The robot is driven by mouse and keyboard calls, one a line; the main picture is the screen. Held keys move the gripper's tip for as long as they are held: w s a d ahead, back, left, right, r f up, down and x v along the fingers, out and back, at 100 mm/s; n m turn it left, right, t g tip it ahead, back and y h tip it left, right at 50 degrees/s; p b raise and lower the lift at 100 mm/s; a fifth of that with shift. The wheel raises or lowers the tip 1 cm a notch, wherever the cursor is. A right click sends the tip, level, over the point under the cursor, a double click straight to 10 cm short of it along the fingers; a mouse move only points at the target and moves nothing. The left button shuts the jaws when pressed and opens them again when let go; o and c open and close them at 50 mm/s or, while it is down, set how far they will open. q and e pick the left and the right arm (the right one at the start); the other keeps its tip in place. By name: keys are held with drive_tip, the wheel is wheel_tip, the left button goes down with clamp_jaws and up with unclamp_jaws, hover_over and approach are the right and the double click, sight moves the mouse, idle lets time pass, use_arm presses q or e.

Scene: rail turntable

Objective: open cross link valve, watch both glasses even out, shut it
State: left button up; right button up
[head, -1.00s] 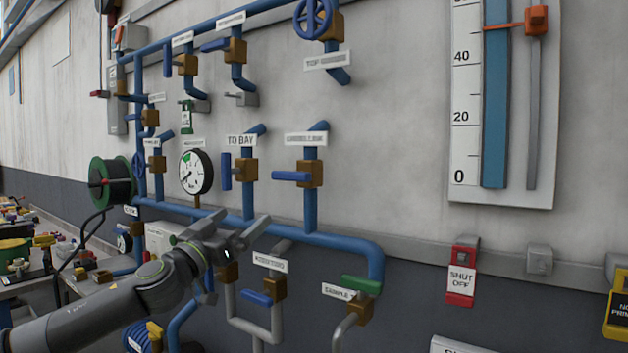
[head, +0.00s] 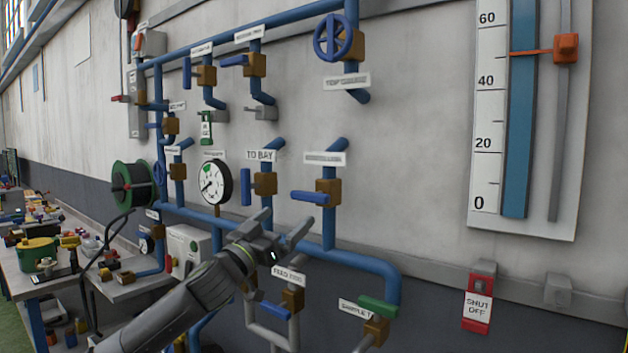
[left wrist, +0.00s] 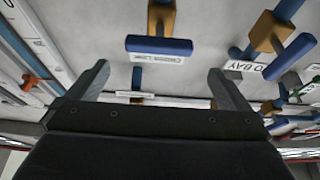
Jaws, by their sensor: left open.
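The cross link valve (head: 328,186) is on a blue vertical pipe, with a brown body and a blue lever (head: 316,196) lying level across the pipe. Its label is above it. In the left wrist view the lever (left wrist: 158,45) lies ahead, between the lines of the two fingers and apart from them. My left gripper (head: 284,226) is open and empty, below and left of the lever in the head view; its fingers also show in the left wrist view (left wrist: 160,85). One glass (head: 519,120), a blue column with a scale, is at the right, its top cut off. I see no second glass.
The TO BAY valve (head: 265,184) is just left, its lever upright. A round dial (head: 215,183) is further left. Lower valves with a blue lever (head: 273,310) and a green lever (head: 378,306) sit below. A red SHUT OFF tag (head: 479,304) hangs right.

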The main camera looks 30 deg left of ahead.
sight(307, 198)
use_arm(q)
drive_tip(key=p+x, duration=0.7)
drive_tip(key=x, duration=0.2)
drive_tip(key=shift+w+d+r, duration=0.1)
drive_tip(key=shift+w+r, duration=0.05)
drive_tip(key=shift+w, duration=0.1)
drive_tip(key=shift+x, duration=1.25)
drive_tip(key=c, duration=0.6)
